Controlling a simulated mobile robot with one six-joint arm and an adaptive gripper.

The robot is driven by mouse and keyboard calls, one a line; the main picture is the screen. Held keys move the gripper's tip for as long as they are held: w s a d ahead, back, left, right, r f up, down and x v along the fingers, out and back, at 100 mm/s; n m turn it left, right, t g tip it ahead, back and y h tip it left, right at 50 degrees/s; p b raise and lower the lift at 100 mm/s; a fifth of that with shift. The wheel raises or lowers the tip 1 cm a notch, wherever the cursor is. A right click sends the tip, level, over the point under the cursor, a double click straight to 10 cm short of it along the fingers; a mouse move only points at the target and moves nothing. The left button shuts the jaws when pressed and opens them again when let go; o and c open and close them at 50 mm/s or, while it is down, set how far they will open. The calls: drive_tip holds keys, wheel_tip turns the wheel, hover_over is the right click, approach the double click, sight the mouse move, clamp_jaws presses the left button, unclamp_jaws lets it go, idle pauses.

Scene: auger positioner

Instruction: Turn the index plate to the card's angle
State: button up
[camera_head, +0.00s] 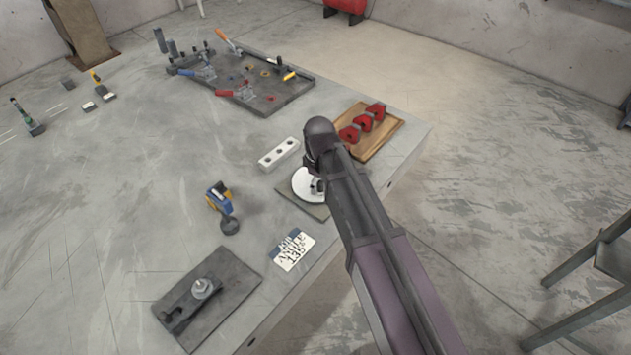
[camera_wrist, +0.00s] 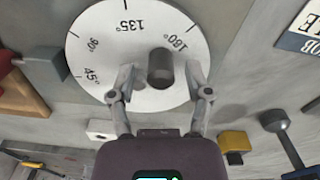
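The index plate (camera_head: 303,180) is a white disc on a dark square base near the table's right edge, partly hidden by my arm. In the wrist view the plate (camera_wrist: 105,50) shows marks 45°, 90°, 135° and 180°. A dark upright peg (camera_wrist: 160,66) stands on it near its lower right part. My gripper (camera_wrist: 160,78) is open, one finger on each side of the peg, with gaps visible. In the head view my gripper (camera_head: 317,186) is over the plate, mostly hidden. The card (camera_head: 291,250) lies left of my arm and reads "ANGLE 135°"; its corner shows in the wrist view (camera_wrist: 303,30).
A white block with holes (camera_head: 279,154) and a wooden tray (camera_head: 384,148) with red parts lie beyond the plate. A blue-yellow tool (camera_head: 219,200) and a dark plate with a bolt (camera_head: 228,283) lie to the left. A tool board (camera_head: 285,98) is farther back.

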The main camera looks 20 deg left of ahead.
drive_tip(key=shift+s, duration=0.1)
drive_tip(key=shift+d, duration=0.1)
drive_tip(key=shift+d, duration=0.15)
drive_tip(key=w+d+m, duration=0.2)
drive_tip(key=d+m, duration=0.2)
drive_tip(key=d, duration=0.7)
drive_tip(key=w+d+m, duration=0.2)
drive_tip(key=d+m, duration=0.3)
drive_tip(key=d, duration=0.6)
drive_tip(key=s+d+m, duration=0.2)
drive_tip(key=d+m, duration=0.2)
drive_tip(key=d, duration=0.6)
drive_tip(key=s+d+m, duration=0.2)
drive_tip(key=d+m, duration=0.2)
drive_tip(key=d, duration=0.7)
drive_tip(key=shift+d+m, duration=0.2)
drive_tip(key=shift+m, duration=0.1)
